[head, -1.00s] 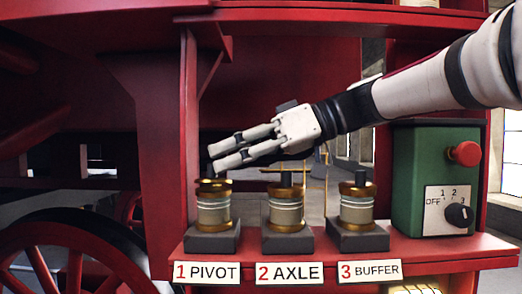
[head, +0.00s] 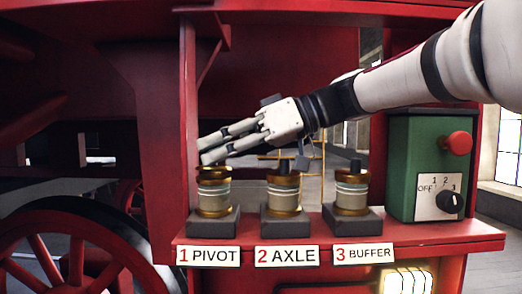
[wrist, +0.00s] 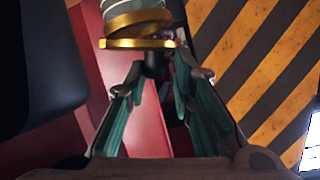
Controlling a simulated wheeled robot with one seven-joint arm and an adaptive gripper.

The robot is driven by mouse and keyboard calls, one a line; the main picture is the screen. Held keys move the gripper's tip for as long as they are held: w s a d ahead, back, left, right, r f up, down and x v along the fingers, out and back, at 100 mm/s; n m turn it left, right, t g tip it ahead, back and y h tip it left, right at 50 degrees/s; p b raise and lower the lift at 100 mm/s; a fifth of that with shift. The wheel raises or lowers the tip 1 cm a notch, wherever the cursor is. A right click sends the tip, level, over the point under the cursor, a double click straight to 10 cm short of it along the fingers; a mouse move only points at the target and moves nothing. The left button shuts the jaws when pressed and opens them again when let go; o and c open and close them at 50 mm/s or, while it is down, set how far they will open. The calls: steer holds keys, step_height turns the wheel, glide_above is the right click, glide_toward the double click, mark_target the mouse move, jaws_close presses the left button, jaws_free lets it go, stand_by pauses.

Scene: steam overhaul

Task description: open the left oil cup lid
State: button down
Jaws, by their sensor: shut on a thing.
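The left oil cup (head: 213,199), a pale banded cylinder with brass rims on a dark block, stands behind the "1 PIVOT" label. In the wrist view the same cup shows upside down, and its brass lid (wrist: 133,43) is tilted against the brass rim (wrist: 140,20), with a wedge-shaped gap between them. My gripper (head: 201,149) is at the cup's top, reaching in from the right. In the wrist view its fingers (wrist: 155,84) are on either side of the lid's dark knob (wrist: 154,66) and shut on it. In the head view the fingers hide the knob.
The axle cup (head: 283,195) and buffer cup (head: 351,192) stand to the right on the red shelf (head: 440,237), dark knobs upright. A green control box (head: 408,165) with a red button (head: 457,143) and a dial (head: 450,202) stands farther right. A red post (head: 165,150) rises at left.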

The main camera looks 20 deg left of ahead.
steer(key=shift+w+a+m+g+b, duration=0.1)
steer(key=shift+w+m+g+b, duration=0.2)
steer(key=shift+w+m+b, duration=1.2)
steer(key=shift+w+a+m+g+h+b, duration=0.1)
steer(key=shift+w+a+m+g+b, duration=0.15)
steer(key=shift+w+m+g+b, duration=0.55)
steer(key=shift+w+a+m+g+h+b, duration=0.1)
steer(key=shift+w+a+m+g+b, duration=0.3)
steer(key=shift+m+g, duration=0.7)
steer(key=shift+w+a+m+g+h+b, duration=0.15)
steer(key=shift+w+m+g+b, duration=0.4)
steer(key=shift+m, duration=0.75)
steer(key=shift+w, duration=0.2)
steer(key=c, duration=1.6)
jaws_free()
steer(key=shift+o, duration=0.2)
steer(key=shift+r, duration=0.15)
steer(key=shift+s+a+r, duration=0.1)
steer(key=shift+s+r, duration=0.1)
